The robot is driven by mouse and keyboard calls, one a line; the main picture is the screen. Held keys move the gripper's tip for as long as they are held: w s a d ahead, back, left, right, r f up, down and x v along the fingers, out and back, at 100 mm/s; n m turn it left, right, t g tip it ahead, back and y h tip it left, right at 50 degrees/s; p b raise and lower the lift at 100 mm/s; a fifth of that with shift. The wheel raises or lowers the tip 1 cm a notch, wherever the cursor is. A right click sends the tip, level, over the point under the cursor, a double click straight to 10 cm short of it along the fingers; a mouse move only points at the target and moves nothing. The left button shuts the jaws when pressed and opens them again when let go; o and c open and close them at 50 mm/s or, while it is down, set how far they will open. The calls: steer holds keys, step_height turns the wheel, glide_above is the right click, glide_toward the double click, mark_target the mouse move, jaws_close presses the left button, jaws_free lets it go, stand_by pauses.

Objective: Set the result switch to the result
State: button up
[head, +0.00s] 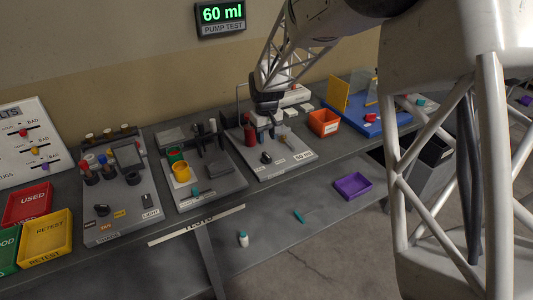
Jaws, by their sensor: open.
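The white results board (28,140) leans at the far left, partly cut off by the picture edge. It has several slider slots with small knobs: a red knob (17,142), a yellow knob (36,151) and a purple knob (45,166). Its side labels are small; some read BAD. The wall display (221,15) reads "60 ml" over "PUMP TEST". My gripper (272,128) is open, pointing down over the pump station (278,160), far right of the board. Parts of that station are hidden behind my gripper. A small ml label (304,156) on its front is hard to read.
The red USED tray (28,204) and yellow RETEST tray (46,238) lie below the board. An orange bin (323,122) stands right.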

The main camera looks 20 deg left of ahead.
mark_target(266, 155)
steer(key=shift+f, duration=0.15)
steer(key=shift+f, duration=3.75)
steer(key=shift+c, duration=0.3)
jaws_close()
